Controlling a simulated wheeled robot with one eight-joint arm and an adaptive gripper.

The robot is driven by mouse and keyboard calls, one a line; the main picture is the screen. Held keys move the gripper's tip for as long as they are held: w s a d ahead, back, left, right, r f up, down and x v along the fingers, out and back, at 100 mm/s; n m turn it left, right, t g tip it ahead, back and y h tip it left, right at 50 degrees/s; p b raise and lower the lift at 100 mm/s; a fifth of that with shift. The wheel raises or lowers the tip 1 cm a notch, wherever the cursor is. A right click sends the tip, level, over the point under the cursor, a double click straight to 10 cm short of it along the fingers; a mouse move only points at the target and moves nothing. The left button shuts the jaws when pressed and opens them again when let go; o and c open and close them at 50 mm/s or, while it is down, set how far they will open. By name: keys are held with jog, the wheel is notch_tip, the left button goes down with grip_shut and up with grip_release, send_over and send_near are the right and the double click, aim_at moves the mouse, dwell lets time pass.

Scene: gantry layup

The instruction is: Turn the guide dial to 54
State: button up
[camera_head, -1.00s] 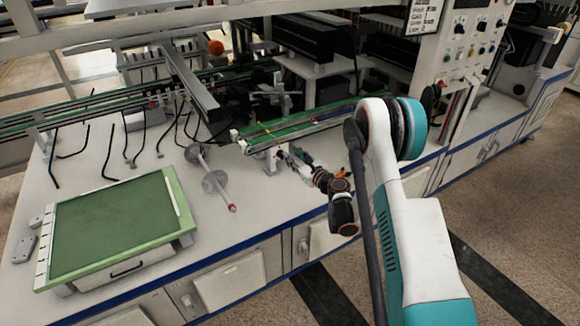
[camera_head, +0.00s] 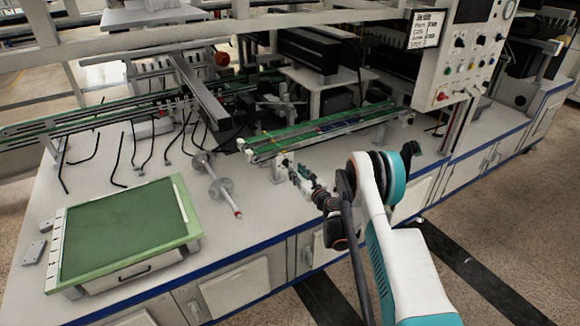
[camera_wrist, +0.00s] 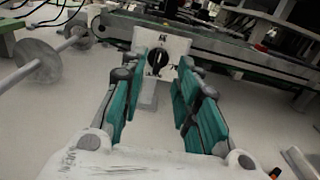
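The guide dial is a black round knob (camera_wrist: 158,58) on a white plate (camera_wrist: 176,45) in the wrist view, at the end of the rail. A small mark sits above the knob, too small to read. My gripper (camera_wrist: 155,88) is open, with its teal finger pads on either side of the line to the dial. The dial shows between and beyond the fingertips, and I see no contact. In the head view my gripper (camera_head: 287,170) is close to the near end of the green conveyor, and the dial is too small to make out.
A green conveyor (camera_head: 330,130) runs behind the dial. A grey rod with discs (camera_head: 218,185) lies to the left on the white bench. A green-topped box (camera_head: 125,230) stands at the front left. Bench around the gripper is mostly clear.

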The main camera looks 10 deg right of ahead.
aim_at(288, 162)
jog(key=b+x, duration=0.1)
jog(key=x, duration=0.5)
grip_shut()
